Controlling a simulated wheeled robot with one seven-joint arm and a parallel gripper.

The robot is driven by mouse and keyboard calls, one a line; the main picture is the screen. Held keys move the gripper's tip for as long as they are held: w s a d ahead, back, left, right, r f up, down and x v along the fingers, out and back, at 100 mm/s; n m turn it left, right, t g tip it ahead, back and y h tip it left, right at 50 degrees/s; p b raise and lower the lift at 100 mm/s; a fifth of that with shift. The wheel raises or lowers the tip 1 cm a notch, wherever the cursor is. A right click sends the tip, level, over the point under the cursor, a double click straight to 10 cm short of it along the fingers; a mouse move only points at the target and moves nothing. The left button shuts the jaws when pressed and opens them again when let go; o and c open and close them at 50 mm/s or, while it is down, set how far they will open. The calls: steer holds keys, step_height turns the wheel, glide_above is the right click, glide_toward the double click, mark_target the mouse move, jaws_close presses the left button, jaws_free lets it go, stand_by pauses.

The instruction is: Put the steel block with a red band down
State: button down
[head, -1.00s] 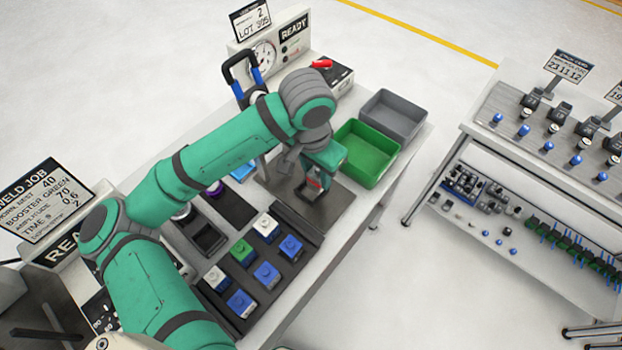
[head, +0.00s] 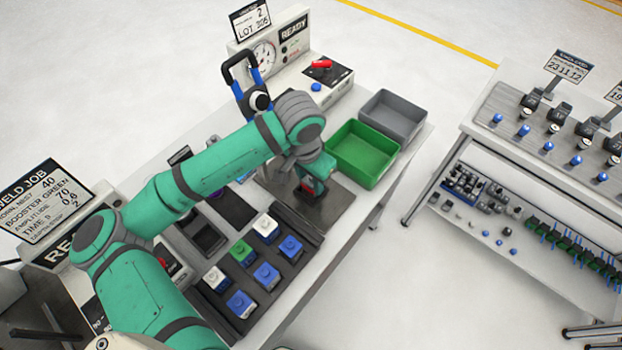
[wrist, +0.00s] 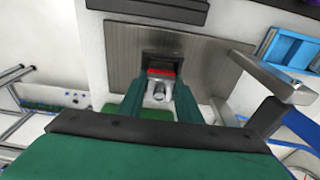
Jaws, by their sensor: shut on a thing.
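The steel block with a red band (wrist: 161,82) is between the fingers of my gripper (wrist: 160,100) in the wrist view. It also shows partly in the head view (head: 309,184), below my gripper (head: 311,180). My gripper is shut on it. The block is over the dark grey plate (wrist: 120,50), which also shows in the head view (head: 335,205). A dark square recess (wrist: 162,57) lies in the plate at the block. Whether the block touches the plate is hard to tell.
A green bin (head: 362,153) and a grey bin (head: 395,115) stand right of the plate. A black tray (head: 283,268) with several blue, white and green-topped blocks lies in front. A press with a black and blue handle (head: 241,75) and a gauge box (head: 270,50) stand behind.

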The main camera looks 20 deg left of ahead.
mark_target(307, 184)
steer(key=shift+f, duration=0.15)
steer(key=c, duration=1.3)
jaws_free()
steer(key=r, duration=0.4)
steer(key=s+r, duration=0.1)
steer(key=r, duration=0.7)
steer(key=shift+s+a+r, duration=0.15)
steer(key=shift+s+a, duration=0.05)
steer(key=shift+a, duration=0.05)
